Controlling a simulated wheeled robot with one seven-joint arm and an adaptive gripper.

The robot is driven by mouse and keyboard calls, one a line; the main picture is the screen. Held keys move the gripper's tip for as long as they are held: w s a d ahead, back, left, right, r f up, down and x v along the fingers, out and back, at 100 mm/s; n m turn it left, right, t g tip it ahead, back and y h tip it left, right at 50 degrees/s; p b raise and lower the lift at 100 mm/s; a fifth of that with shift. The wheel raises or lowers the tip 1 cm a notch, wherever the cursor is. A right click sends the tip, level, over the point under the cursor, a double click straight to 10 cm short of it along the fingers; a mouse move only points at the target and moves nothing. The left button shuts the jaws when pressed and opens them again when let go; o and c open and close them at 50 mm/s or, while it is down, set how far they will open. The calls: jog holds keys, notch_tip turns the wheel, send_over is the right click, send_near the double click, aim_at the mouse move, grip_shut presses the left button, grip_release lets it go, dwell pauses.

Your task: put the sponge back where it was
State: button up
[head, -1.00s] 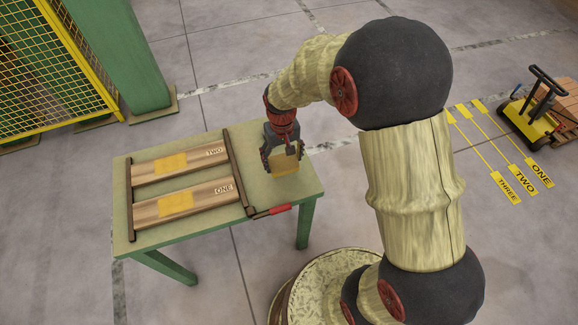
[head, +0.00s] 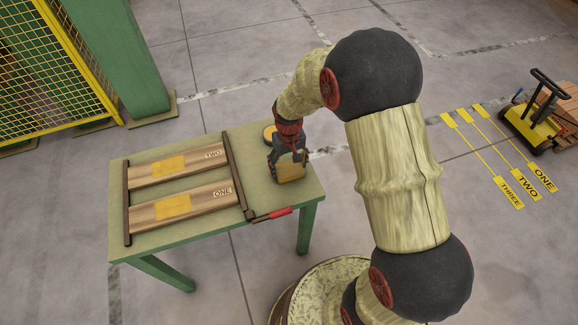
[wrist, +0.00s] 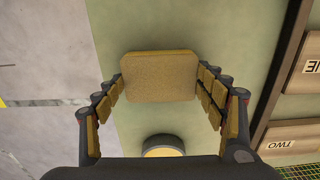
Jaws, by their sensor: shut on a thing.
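The sponge (head: 291,173) is a tan-yellow block. My gripper (head: 288,162) is shut on it over the right part of the green table (head: 190,235). In the wrist view the sponge (wrist: 160,77) spans the gap between the two padded fingers (wrist: 160,92), with its broad face toward the camera. I cannot tell whether its lower edge touches the table top. No mark for the sponge's earlier place shows in these views.
Two wooden boards, ONE (head: 178,205) and TWO (head: 172,168), lie between dark rails on the table. A round yellow-topped thing (head: 269,134) stands behind my gripper. A red-handled tool (head: 280,212) lies at the front edge. The table's right end is bare.

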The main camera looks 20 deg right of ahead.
jog(key=o, duration=1.1)
jog(key=shift+f, duration=0.1)
notch_tip(320, 180, up, 12)
jog(key=r+p, duration=0.1)
jog(key=p, duration=0.3)
notch_tip(320, 180, up, 8)
jog(key=t, duration=0.1)
send_over(289, 169)
jog(key=s, duration=0.3)
jog(key=s+r+t, duration=0.4)
jog(key=s+r, duration=1)
jog(key=s, duration=0.5)
jog(key=shift+t, duration=0.3)
jog(key=shift+w+r, duration=0.1)
